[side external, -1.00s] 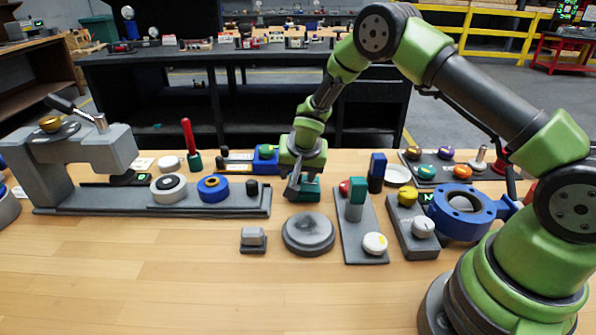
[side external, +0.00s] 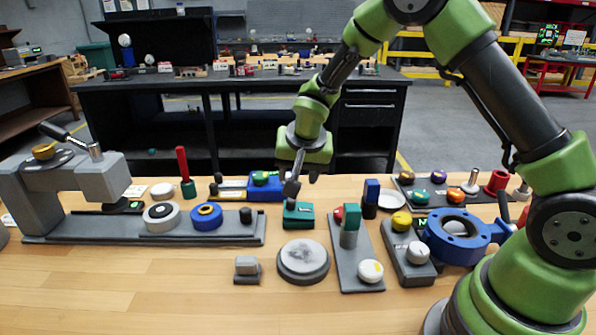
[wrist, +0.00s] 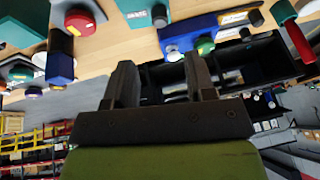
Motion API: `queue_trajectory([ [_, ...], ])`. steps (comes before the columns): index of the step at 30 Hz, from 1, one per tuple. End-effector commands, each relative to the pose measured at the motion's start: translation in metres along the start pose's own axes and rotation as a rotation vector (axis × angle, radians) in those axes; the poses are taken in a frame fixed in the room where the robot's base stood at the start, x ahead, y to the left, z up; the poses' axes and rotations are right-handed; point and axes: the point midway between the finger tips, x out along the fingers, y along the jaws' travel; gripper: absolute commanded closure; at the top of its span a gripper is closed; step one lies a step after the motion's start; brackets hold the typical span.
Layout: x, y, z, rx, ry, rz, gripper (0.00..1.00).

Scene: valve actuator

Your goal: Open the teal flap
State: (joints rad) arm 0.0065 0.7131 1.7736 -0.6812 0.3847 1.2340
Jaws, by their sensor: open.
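A small teal box (side external: 298,216), which looks like the one with the teal flap, sits on the table behind the round grey disc. It shows at the top edge of the wrist view as a teal block (wrist: 133,10) with a dark knob (wrist: 160,15). The flap looks closed, but its lid line is too small to tell. A dark piece at the box top overlaps the left finger, so contact cannot be told.
A grey plate with an upright teal block (side external: 349,232) stands right of the box, near a dark blue block (side external: 371,192). A blue block (side external: 265,187) lies behind left, and a red-handled lever (side external: 184,168) farther left.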

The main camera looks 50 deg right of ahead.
Motion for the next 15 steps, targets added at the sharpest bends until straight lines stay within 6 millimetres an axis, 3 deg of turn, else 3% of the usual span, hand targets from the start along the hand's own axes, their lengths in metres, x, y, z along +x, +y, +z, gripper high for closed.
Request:
queue_trajectory([
  [5,0.001,0.001,-0.001,0.012,-0.002,0.003,0.5],
  [8,0.005,0.009,-0.008,0.135,-0.023,0.034,0.5],
  [15,0.02,0.038,-0.028,0.875,-0.26,0.139,0.5],
])
